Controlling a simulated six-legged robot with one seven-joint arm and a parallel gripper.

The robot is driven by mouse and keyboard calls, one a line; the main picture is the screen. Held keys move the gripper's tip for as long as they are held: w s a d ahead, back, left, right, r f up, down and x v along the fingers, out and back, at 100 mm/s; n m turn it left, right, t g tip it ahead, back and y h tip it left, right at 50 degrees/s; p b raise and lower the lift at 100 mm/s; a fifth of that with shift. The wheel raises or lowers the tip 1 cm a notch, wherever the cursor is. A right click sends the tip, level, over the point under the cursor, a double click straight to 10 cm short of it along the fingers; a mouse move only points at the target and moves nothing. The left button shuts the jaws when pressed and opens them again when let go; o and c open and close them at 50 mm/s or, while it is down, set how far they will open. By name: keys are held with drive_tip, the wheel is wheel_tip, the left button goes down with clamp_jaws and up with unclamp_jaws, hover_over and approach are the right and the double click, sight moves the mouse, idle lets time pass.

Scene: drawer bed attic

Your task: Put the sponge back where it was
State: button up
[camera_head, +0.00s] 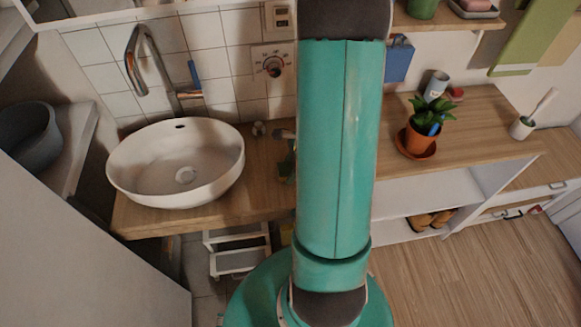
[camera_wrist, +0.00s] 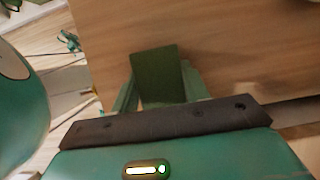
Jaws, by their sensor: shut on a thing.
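My gripper (camera_wrist: 160,92) shows in the wrist view, its two teal fingers on either side of a dark green flat block. This block, which looks like the sponge (camera_wrist: 158,72), is held between the fingers. Its far end points toward a wooden surface (camera_wrist: 230,45); I cannot tell whether it touches it. In the head view my teal arm stands upright in the middle and hides my gripper. The sponge cannot be made out clearly there.
A white basin (camera_head: 150,165) with a chrome tap (camera_head: 140,60) stands on the wooden counter (camera_head: 220,208) at left. A potted plant (camera_head: 430,125) and a cup (camera_head: 436,84) stand on the right-hand counter. A wall shelf (camera_head: 440,20) holds items above. The floor (camera_head: 450,275) at right is clear.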

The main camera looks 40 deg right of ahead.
drive_tip(key=o, duration=0.6)
drive_tip(key=shift+o, duration=0.2)
drive_tip(key=v, duration=1.2)
drive_tip(key=shift+r, duration=0.2)
